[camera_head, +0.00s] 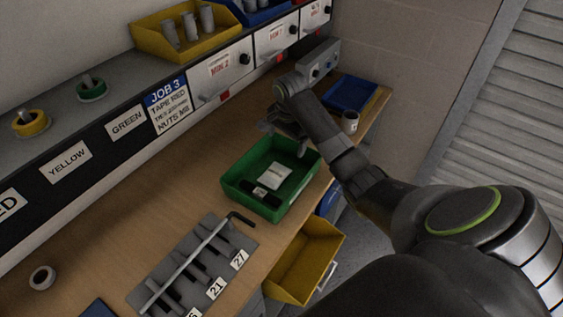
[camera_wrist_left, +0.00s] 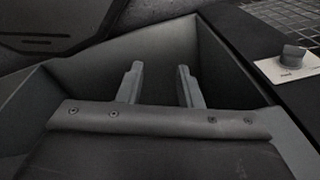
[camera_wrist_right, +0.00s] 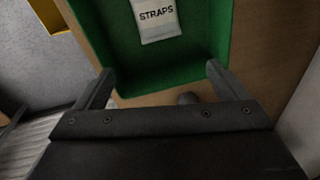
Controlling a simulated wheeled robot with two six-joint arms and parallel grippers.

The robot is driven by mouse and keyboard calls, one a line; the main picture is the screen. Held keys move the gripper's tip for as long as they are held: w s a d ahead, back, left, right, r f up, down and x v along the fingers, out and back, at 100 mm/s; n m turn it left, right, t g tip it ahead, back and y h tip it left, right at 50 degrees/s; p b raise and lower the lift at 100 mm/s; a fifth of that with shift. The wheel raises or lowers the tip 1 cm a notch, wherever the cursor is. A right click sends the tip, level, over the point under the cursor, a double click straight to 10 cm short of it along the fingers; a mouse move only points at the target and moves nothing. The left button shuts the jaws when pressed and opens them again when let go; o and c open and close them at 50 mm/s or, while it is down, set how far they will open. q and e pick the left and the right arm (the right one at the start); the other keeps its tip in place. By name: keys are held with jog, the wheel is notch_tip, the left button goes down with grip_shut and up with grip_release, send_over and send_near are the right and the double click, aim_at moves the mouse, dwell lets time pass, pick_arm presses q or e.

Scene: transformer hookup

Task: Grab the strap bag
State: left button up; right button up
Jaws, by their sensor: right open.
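The strap bag (camera_head: 265,176) is a small pale packet lying flat in the green bin (camera_head: 236,183) on the workbench. In the right wrist view the bag (camera_wrist_right: 157,20) shows the word STRAPS at the top, beyond my fingers. My right gripper (camera_head: 286,136) is over the far end of the bin. In its wrist view the right fingers (camera_wrist_right: 160,82) are wide apart with nothing held, short of the bag. My left gripper (camera_wrist_left: 159,72) shows only in its own wrist view, fingers apart and empty, in front of a grey angled-walled recess.
A dark item with a white tag lies beside the bag. A tool rack (camera_head: 205,262) with a hex key stands nearer. A yellow bin (camera_head: 308,262) is below the bench edge. A blue tray (camera_head: 350,93) and a cup (camera_head: 350,121) are at the far right.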

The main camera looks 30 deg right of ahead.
send_over(284, 164)
jog(key=s, duration=0.2)
jog(key=f, duration=0.5)
jog(key=shift+w+a+f+p, duration=0.1)
jog(key=shift+w+a+p, duration=0.05)
jog(key=shift+a+p, duration=0.15)
jog(key=shift+w+d+f, duration=0.1)
jog(key=shift+w+f, duration=0.1)
jog(key=shift+f, duration=0.45)
jog(key=shift+w+d+f, duration=0.1)
jog(key=shift+w+f, duration=0.1)
jog(key=shift+f, duration=0.6)
jog(key=f, duration=0.1)
jog(key=w+f+p, duration=0.1)
jog(key=f, duration=0.1)
jog(key=shift+d+f, duration=0.15)
jog(key=shift+f, duration=0.05)
jog(key=shift+w+f, duration=0.1)
jog(key=shift+f, duration=0.4)
pick_arm(q)
jog(key=shift+s+a+r, duration=0.1)
jog(key=shift+s+r, duration=0.4)
jog(key=shift+r, duration=0.35)
pick_arm(e)
jog(key=shift+f, duration=0.1)
jog(key=shift+c, duration=0.4)
jog(key=c, duration=1.1)
jog(key=shift+o, duration=0.2)
